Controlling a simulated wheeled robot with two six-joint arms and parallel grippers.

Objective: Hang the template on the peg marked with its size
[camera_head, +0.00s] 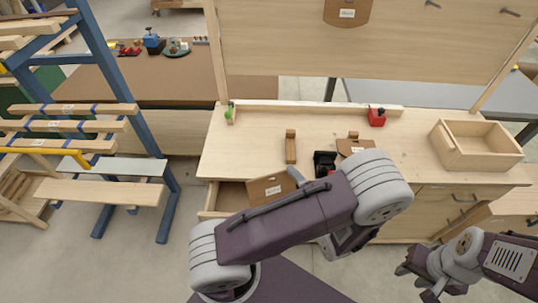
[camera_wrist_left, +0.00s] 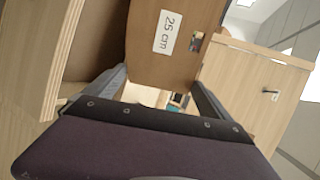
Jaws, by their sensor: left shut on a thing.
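A brown template (camera_wrist_left: 150,65) with a white label reading 25 cm is between the fingers of my left gripper (camera_wrist_left: 158,76), which is shut on it. In the head view the template (camera_head: 266,190) is over the open drawer at the bench front, and my arm hides most of the gripper. Another brown template (camera_head: 355,146) lies on the bench. A third brown template (camera_head: 347,11) hangs on the upright board. Pegs (camera_head: 433,4) and (camera_head: 510,12) stick out of the board; no peg marking is readable. My right gripper (camera_head: 419,281) is at the lower right, its opening unclear.
The open drawer (camera_head: 232,196) juts from the bench (camera_head: 250,150). A wooden box (camera_head: 478,147), a red object (camera_head: 376,117), a wooden block (camera_head: 291,147) and a green object (camera_head: 230,110) are on the bench. A blue rack with boards (camera_head: 105,50) stands left.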

